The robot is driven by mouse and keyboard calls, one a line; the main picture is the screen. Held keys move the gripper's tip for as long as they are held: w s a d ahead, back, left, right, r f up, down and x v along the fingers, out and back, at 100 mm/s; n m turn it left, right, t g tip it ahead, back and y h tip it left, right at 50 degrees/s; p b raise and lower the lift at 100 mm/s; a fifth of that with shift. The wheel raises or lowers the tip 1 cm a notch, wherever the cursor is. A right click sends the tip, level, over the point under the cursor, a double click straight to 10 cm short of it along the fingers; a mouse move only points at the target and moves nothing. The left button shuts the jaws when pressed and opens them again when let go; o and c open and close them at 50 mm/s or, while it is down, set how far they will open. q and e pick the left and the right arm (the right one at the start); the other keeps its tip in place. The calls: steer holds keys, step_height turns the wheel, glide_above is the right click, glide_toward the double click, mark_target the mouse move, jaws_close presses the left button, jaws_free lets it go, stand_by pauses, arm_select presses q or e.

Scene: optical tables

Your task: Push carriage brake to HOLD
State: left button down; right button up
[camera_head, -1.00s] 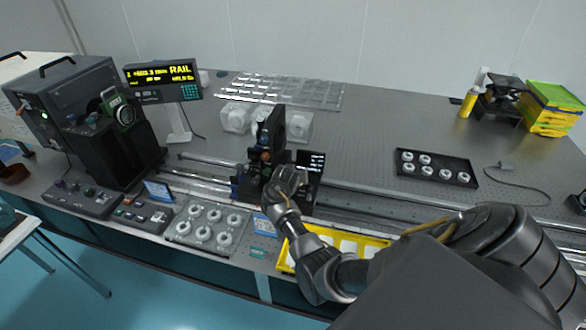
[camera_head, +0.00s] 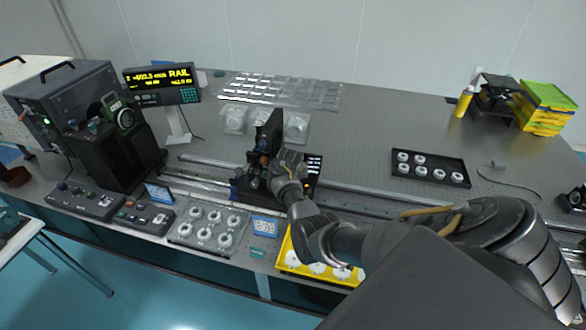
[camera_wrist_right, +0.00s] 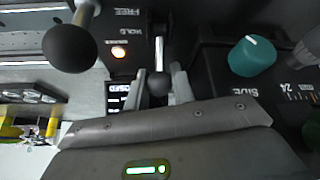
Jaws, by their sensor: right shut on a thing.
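The black carriage (camera_head: 262,150) stands on the rail at the middle of the table in the head view. My right gripper (camera_head: 284,166) is at its right side, partly hiding it. In the right wrist view, my right gripper (camera_wrist_right: 160,82) has its two fingers closed around a small lever with a dark ball end (camera_wrist_right: 158,84). My left gripper is not in view.
A larger black ball knob (camera_wrist_right: 70,48) and a teal knob (camera_wrist_right: 252,56) flank the gripper. The yellow tray (camera_head: 290,262) lies below my right arm. A black tray of white rings (camera_head: 430,183) sits to the right. The rail (camera_head: 370,197) runs across the table.

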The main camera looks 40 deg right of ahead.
steer(key=shift+d+r, duration=0.1)
steer(key=shift+r, duration=0.05)
steer(key=o, duration=0.6)
steer(key=shift+o, duration=0.3)
steer(key=p+v, duration=0.2)
steer(key=v, duration=0.8)
steer(key=shift+r, duration=0.25)
steer(key=shift+s, duration=0.15)
steer(key=shift+f, duration=0.1)
